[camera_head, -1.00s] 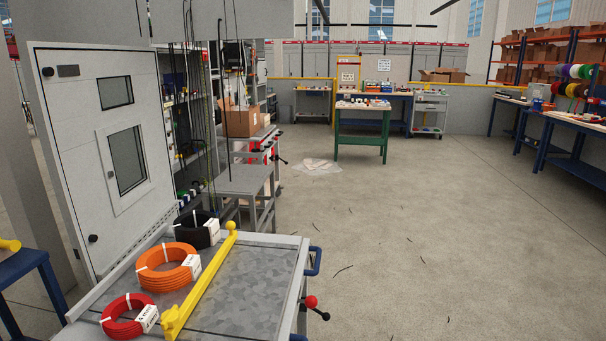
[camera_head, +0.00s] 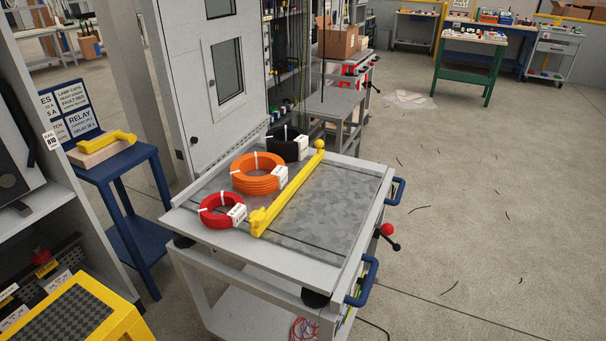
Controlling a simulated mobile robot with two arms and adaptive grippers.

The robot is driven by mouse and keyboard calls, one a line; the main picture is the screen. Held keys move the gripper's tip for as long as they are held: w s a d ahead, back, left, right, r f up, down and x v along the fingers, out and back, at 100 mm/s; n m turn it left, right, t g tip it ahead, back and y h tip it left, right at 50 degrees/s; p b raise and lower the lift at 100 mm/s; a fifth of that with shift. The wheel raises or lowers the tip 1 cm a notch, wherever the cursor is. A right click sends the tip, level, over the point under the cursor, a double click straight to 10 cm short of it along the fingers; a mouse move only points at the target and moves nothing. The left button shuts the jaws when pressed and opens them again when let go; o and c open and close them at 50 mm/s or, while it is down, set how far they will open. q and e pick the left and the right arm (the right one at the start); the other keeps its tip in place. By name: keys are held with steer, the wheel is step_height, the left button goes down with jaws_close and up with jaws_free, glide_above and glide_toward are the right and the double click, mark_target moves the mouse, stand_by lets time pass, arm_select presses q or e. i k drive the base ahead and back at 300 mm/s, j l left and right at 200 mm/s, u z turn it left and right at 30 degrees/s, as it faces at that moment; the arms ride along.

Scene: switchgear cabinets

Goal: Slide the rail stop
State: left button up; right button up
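A yellow bar (camera_head: 287,193), which looks like the rail stop, lies lengthwise across the metal top of a grey cart (camera_head: 335,205). Left of the bar, on the same top, are a red cable coil (camera_head: 221,211), an orange coil (camera_head: 259,174) and a black coil (camera_head: 287,144). The coils lie close to the bar; whether they touch it I cannot tell. Neither of my grippers is in view.
The cart has blue handles (camera_head: 361,281) and a red-knobbed lever (camera_head: 387,230) on its right side. A blue stand (camera_head: 122,170) with a yellow tool is at left. A yellow step (camera_head: 80,312) is at lower left. The floor at right is mostly clear.

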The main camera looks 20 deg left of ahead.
mark_target(274, 210)
steer(key=i+l+u, duration=0.1)
steer(key=i+l, duration=0.25)
steer(key=i+l+u, duration=0.1)
steer(key=i+l, duration=0.3)
steer(key=l, duration=0.15)
